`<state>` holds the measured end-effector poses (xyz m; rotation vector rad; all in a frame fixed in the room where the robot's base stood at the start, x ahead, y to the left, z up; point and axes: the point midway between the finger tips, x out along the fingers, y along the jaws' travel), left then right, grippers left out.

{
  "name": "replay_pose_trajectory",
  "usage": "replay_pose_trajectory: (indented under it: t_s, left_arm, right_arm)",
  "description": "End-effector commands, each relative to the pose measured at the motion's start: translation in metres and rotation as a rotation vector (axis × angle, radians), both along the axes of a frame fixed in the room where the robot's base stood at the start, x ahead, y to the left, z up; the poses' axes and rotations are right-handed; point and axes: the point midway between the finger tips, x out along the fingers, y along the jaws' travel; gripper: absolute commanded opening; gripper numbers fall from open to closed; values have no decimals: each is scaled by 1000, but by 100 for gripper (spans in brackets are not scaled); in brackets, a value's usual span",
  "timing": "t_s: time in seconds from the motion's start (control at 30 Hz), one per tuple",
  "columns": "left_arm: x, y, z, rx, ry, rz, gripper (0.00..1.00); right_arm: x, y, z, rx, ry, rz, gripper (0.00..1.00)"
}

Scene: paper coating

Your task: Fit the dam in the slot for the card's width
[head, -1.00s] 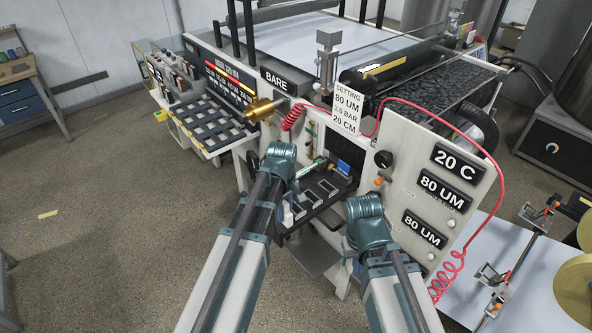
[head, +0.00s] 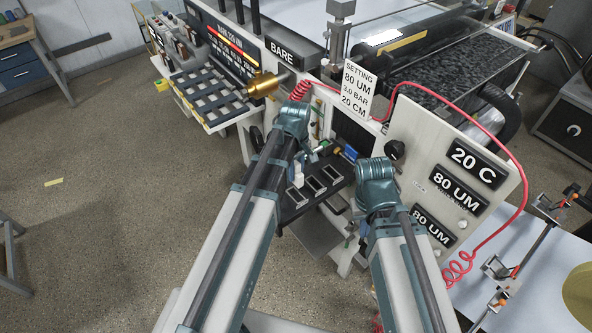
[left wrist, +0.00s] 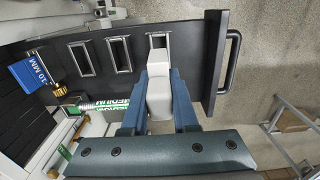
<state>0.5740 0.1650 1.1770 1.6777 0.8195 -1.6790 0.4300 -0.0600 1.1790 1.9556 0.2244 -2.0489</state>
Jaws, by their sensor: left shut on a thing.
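My left gripper (left wrist: 158,88) is shut on a pale, blocky dam (left wrist: 159,95) in the left wrist view. The dam's far end overlaps the framed slot (left wrist: 157,39) nearest the tray's handle; I cannot tell whether it is in the slot or above it. The middle slot (left wrist: 119,54) and the slot farthest from the handle (left wrist: 82,59) look empty. In the head view my left gripper (head: 301,168) is over the left end of the dark slotted tray (head: 318,206), partly hidden by its arm. My right arm stands right of the tray; its fingers are hidden.
A sign (head: 357,88) reads setting 80 UM, 3.0 BAR, 20 CM. A blue 2.0 MM tag (left wrist: 31,72) and a green-white MEDIUM tube (left wrist: 107,104) lie near the slots. A red coiled hose (head: 460,270) hangs at the right panel (head: 450,185).

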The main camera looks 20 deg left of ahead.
Motion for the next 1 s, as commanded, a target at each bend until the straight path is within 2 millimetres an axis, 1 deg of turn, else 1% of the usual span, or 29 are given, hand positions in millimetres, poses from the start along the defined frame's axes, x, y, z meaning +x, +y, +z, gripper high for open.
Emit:
replay_pose_trajectory:
  t_s: [0.27, 0.7, 0.83, 1.0]
  left_arm:
    - [0, 0, -14, 0, 0, 0, 0]
    - [0, 0, -52, 0, 0, 0, 0]
    - [0, 0, -58, 0, 0, 0, 0]
    - [0, 0, -58, 0, 0, 0, 0]
  right_arm:
    - [0, 0, -14, 0, -1, -1, 0]
    - [0, 0, -52, 0, -2, -5, 0]
    - [1, 0, -58, 1, -3, -5, 0]
    - [1, 0, -58, 1, -3, -6, 0]
